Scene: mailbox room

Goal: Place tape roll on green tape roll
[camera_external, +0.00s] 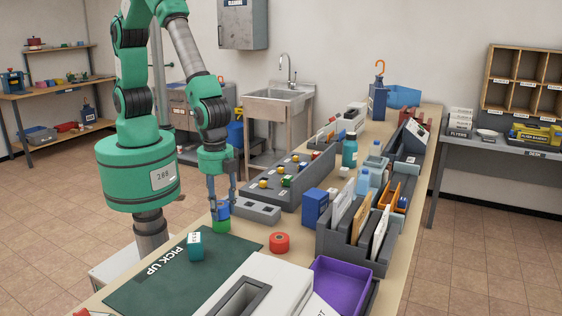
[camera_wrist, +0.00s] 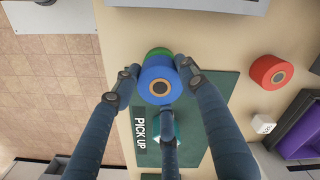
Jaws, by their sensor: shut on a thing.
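My gripper (camera_external: 222,204) is shut on a blue tape roll (camera_external: 223,212) and points down over the near part of the workbench. The green tape roll (camera_external: 221,227) stands directly below the blue one; I cannot tell whether they touch. In the wrist view, my gripper's fingers (camera_wrist: 159,80) close around the blue tape roll (camera_wrist: 160,72), and its round hole faces the camera. A strip of the green tape roll (camera_wrist: 158,51) shows past its upper edge; the rest is hidden. A red tape roll (camera_external: 279,243) lies on the bench to the right, apart from them.
A dark green mat (camera_external: 150,281) marked PICK UP lies on the near bench, with a teal block (camera_external: 195,246) on it. A grey block with holes (camera_external: 257,211) stands close to the right of my gripper. A purple tray (camera_external: 340,283) and grey file holder (camera_external: 350,246) are farther right.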

